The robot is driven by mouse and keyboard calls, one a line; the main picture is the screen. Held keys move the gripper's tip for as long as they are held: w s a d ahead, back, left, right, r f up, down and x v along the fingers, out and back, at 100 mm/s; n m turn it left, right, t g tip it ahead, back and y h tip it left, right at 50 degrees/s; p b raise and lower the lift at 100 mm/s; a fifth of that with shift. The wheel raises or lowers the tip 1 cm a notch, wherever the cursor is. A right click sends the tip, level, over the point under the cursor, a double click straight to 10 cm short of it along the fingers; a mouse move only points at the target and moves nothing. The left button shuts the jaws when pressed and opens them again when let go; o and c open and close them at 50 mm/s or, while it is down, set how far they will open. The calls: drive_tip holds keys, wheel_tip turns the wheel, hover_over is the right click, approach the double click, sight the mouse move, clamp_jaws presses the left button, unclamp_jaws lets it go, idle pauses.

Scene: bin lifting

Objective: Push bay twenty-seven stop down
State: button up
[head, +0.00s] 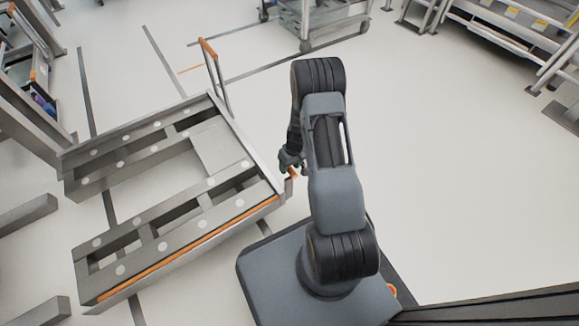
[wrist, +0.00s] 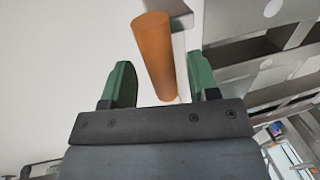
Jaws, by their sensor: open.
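The stop shows as an orange round bar (wrist: 155,55) on a grey metal bracket in the wrist view; a small orange end of it (head: 293,173) shows at the near right corner of the bay frame (head: 262,165) in the head view. My gripper (wrist: 162,66) has two green fingers, spread apart, with the orange bar between them in the picture. No finger visibly touches the bar. In the head view my gripper (head: 288,161) is small, right beside that corner, and partly hidden by my arm. I cannot read any bay number.
The low bay frame with rails and rollers lies left of my base. An upright post with an orange top (head: 208,47) stands at its far corner. A wheeled cart (head: 325,22) stands at the back, and racks (head: 520,35) at the upper right. The floor to the right is clear.

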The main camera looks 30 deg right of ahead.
wheel_tip(320, 180, up, 13)
drive_tip(key=d+p, duration=0.2)
drive_tip(key=p, duration=0.3)
drive_tip(key=shift+d, duration=0.25)
drive_tip(key=shift+w, duration=0.15)
